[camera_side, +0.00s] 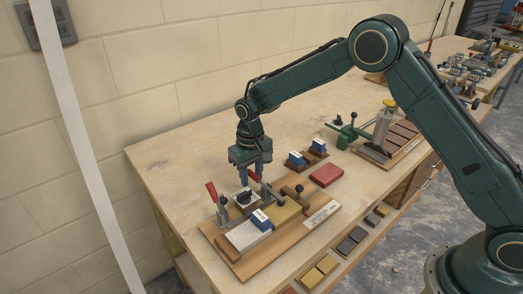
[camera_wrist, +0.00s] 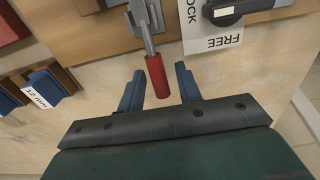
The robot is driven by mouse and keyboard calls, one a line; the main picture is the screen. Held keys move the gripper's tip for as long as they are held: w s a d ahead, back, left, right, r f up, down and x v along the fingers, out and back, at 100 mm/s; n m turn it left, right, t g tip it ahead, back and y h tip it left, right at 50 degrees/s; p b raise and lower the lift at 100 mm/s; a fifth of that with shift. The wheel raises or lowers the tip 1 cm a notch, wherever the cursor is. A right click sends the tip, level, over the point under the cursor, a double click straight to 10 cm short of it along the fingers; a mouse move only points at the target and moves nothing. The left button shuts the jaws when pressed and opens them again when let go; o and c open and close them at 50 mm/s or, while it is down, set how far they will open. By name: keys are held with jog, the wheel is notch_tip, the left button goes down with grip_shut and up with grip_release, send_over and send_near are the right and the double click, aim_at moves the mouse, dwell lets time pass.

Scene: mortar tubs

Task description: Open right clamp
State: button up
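The right clamp has a red handle (camera_side: 252,177) on a metal lever, at the back of the wooden fixture board (camera_side: 228,262) in the side view. My gripper (camera_side: 254,172) is over this clamp, fingers pointing down. In the wrist view, the red handle (camera_wrist: 157,80) lies between the two blue fingers of my open gripper (camera_wrist: 158,70), with a gap on each side. The left clamp (camera_side: 212,192) has its red handle tilted up, left of my gripper. Whether the right clamp's pad presses on anything is hidden.
A black knob (camera_wrist: 228,10) on a LOCK/FREE plate (camera_wrist: 212,36) sits beside the clamp. Blue gauge blocks (camera_side: 296,159) and a red block (camera_side: 326,175) stand to the right.

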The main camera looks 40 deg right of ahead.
grip_shut()
jog(key=shift+r, duration=0.15)
